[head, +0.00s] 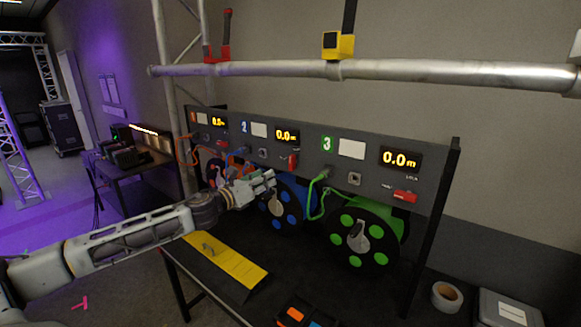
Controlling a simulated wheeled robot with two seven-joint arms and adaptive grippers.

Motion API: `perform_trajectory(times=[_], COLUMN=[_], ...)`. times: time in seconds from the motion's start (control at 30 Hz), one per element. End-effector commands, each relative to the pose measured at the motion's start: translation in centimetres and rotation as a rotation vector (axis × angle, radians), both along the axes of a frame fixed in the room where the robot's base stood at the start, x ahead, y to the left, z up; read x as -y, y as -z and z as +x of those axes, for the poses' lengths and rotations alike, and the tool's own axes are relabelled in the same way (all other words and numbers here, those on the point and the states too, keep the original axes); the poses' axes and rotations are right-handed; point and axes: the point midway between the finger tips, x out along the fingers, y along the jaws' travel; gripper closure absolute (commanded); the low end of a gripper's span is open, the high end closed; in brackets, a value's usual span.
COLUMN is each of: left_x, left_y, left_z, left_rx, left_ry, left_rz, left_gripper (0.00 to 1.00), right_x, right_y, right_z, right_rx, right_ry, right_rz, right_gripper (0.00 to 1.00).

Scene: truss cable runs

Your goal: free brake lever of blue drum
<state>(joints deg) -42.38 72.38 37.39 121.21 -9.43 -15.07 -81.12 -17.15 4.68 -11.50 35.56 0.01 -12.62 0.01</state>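The blue drum (289,212) hangs under the middle of a dark panel, below the number 2 and a display reading 0.0m. A grey handle sits on its face. A small red lever (293,161) on the panel above it stands roughly upright; I take it for the blue drum's brake lever. My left gripper (272,180) is in front of the blue drum's upper left part, below and left of that lever. Its fingers look apart with nothing between them, and it hides part of the drum. My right gripper is out of view.
The green drum (354,245) is to the right, with a green cable and a red lever (404,196) lying flat. An orange drum is to the left, partly hidden. A yellow plate (230,262) lies on the table front. A metal truss tube (440,73) crosses above the panel.

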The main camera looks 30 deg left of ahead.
Motion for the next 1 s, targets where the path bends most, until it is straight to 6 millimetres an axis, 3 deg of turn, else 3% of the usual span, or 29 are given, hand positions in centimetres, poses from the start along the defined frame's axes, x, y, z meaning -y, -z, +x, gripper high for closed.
perform_trajectory(times=[0.33, 1.0], left_x=[-0.10, -0.01], left_y=[0.02, 0.07], left_z=[0.02, 0.47], left_rx=[0.018, 0.019], left_ry=[-0.003, -0.002], left_rz=[0.232, 0.243], left_gripper=[0.62, 0.62], right_x=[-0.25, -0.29], right_y=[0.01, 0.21], right_z=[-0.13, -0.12], right_rx=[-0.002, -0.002], right_ry=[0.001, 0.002], right_rz=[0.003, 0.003], right_gripper=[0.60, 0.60])
